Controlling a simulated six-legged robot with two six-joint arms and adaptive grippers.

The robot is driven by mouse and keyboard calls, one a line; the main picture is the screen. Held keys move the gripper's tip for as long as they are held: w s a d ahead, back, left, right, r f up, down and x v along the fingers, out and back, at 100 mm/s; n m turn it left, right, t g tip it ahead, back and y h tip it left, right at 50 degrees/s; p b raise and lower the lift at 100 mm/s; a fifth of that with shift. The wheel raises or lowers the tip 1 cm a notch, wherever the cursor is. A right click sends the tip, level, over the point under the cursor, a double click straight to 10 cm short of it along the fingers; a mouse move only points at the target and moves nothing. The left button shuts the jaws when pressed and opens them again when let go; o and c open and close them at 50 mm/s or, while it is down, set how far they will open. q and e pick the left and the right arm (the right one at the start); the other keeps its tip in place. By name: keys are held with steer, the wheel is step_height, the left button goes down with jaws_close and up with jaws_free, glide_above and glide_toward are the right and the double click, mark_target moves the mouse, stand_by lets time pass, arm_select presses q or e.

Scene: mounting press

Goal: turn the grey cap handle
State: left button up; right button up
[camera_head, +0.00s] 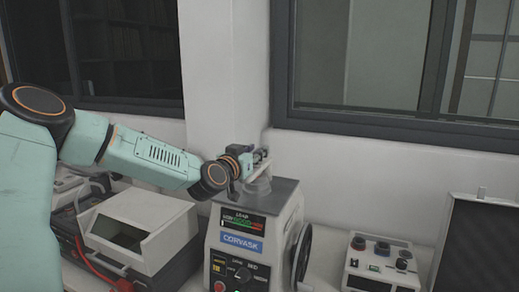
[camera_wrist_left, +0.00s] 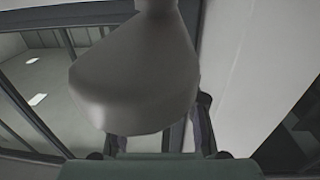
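The mounting press (camera_head: 245,242) is a white box with a dark top, standing in the middle of the head view. The grey cap handle (camera_head: 257,186) sits on its top, partly hidden by my left gripper (camera_head: 262,157). In the left wrist view a large grey rounded part, which looks like the cap handle (camera_wrist_left: 125,75), fills the middle, close in front of the left gripper (camera_wrist_left: 158,135). The dark fingers show to either side behind it. Whether they touch it I cannot tell. My right gripper is in neither view.
A black handwheel (camera_head: 301,252) is on the press's right side. A small control box (camera_head: 381,264) with knobs stands to the right, beside a dark open case (camera_head: 484,245). A white open-fronted unit (camera_head: 140,226) stands to the left. The wall and windows are close behind.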

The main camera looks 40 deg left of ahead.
arm_select(q)
steer(key=shift+d+r, duration=0.15)
steer(key=shift+r, duration=0.15)
steer(key=shift+w+f, duration=0.15)
steer(key=shift+a, duration=0.2)
steer(key=shift+c, duration=0.6)
steer(key=shift+d, duration=0.15)
jaws_close()
